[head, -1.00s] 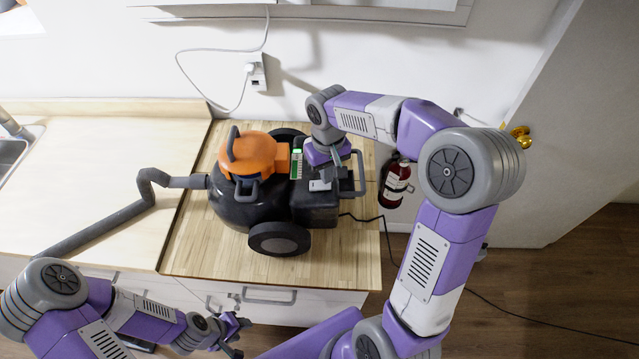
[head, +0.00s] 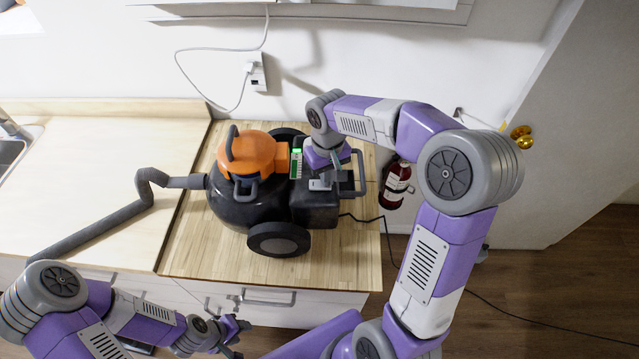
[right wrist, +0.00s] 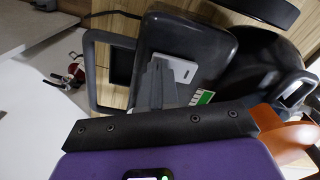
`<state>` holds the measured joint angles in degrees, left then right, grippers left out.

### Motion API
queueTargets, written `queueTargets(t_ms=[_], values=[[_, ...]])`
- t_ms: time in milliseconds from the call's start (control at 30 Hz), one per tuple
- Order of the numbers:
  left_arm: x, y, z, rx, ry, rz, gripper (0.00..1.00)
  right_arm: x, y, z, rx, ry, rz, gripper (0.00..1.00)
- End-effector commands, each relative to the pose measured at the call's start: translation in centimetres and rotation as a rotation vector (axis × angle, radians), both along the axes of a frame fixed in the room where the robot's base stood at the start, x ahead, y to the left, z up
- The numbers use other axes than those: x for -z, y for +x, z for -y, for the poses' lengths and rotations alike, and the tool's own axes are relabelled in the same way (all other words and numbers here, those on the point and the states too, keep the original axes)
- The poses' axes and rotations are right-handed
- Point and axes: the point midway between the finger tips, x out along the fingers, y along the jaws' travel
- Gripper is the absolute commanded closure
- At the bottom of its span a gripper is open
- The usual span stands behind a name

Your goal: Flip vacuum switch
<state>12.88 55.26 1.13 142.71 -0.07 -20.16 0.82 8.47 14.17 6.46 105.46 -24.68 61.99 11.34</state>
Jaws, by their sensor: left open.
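The vacuum (head: 262,215) stands on the wooden counter, with a black body, an orange top and a big dark wheel. A pale switch plate (head: 319,184) sits on its black rear box. The plate also shows in the right wrist view (right wrist: 178,68). My left gripper (head: 240,335) is open and empty, low in front of the counter drawers.
A grey hose (head: 100,222) runs left from the vacuum over the pale counter. A black handle frame (right wrist: 100,70) stands close beside my right gripper. A red fire extinguisher (head: 396,184) is right of the counter. A power cord trails to the floor. Wooden counter in front is clear.

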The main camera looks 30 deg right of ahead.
Motion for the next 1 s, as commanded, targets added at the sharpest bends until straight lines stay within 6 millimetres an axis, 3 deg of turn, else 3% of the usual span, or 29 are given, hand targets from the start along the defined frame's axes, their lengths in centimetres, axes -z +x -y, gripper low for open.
queueTargets(t_ms=[267, 1000], values=[[-0.4, 0.0, 0.0, 0.000, 0.000, 0.000, 0.57, -0.4, 0.0, 0.0, 0.000, 0.001, 0.000, 1.00], [-5.3, 0.0, 0.0, 0.000, 0.000, 0.000, 0.57, -6.4, 0.0, 0.0, -0.001, 0.000, 0.001, 1.00]])
